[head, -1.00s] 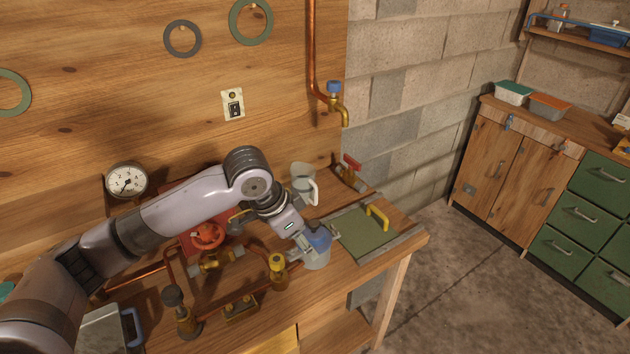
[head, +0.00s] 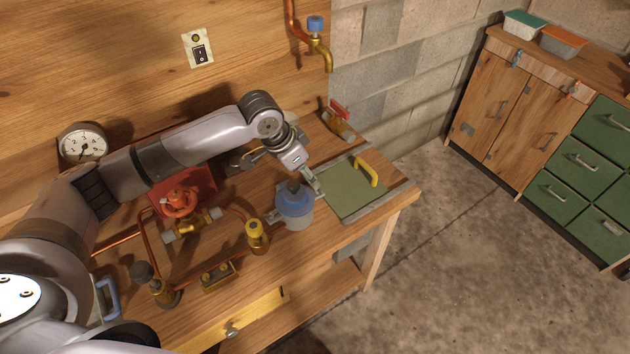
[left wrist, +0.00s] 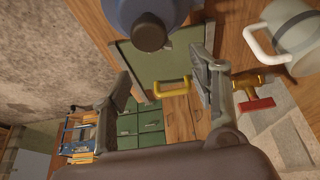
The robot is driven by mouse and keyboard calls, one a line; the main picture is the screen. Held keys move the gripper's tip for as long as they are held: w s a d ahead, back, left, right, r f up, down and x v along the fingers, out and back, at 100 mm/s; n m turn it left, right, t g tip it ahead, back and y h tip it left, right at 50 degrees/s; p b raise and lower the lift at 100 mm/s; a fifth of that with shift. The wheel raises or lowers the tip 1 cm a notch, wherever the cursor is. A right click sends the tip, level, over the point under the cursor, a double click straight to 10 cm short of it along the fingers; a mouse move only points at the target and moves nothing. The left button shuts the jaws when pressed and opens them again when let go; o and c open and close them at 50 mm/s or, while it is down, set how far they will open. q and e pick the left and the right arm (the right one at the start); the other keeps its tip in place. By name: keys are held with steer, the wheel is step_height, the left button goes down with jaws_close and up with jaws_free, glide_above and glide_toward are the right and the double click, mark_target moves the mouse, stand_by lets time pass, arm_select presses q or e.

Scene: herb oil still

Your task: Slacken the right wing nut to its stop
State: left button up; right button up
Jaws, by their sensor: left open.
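I cannot make out a wing nut for certain in either view. A small brass block (head: 219,276) with two raised fittings lies near the bench's front edge, too small to read clearly. My left gripper (head: 308,182) is above the right part of the bench, just behind the blue-topped grey vessel (head: 293,205). In the left wrist view its fingers (left wrist: 164,76) are spread, with nothing held between them. The vessel's blue top and dark knob (left wrist: 150,30) show at the top of that view. My right gripper is out of view.
A green panel with a yellow handle (head: 368,174) lies right of the vessel. A red-handled valve (head: 341,122) is behind it. Left are a red handwheel (head: 179,201), a yellow-capped brass fitting (head: 256,236) and copper pipes. A white pitcher (left wrist: 292,35) shows in the wrist view.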

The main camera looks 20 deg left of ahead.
arm_select(q)
steer(key=x, duration=0.4)
steer(key=shift+d+f+p, duration=0.1)
steer(key=shift+f+p, duration=0.2)
steer(key=shift+f, duration=0.05)
steer(key=x, duration=0.2)
steer(key=shift+w+d+f, duration=0.1)
steer(key=shift+w+f, duration=0.15)
steer(key=shift+f, duration=0.2)
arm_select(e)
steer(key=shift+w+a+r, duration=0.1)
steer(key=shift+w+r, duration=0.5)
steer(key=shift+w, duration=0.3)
arm_select(q)
steer(key=shift+c, duration=0.5)
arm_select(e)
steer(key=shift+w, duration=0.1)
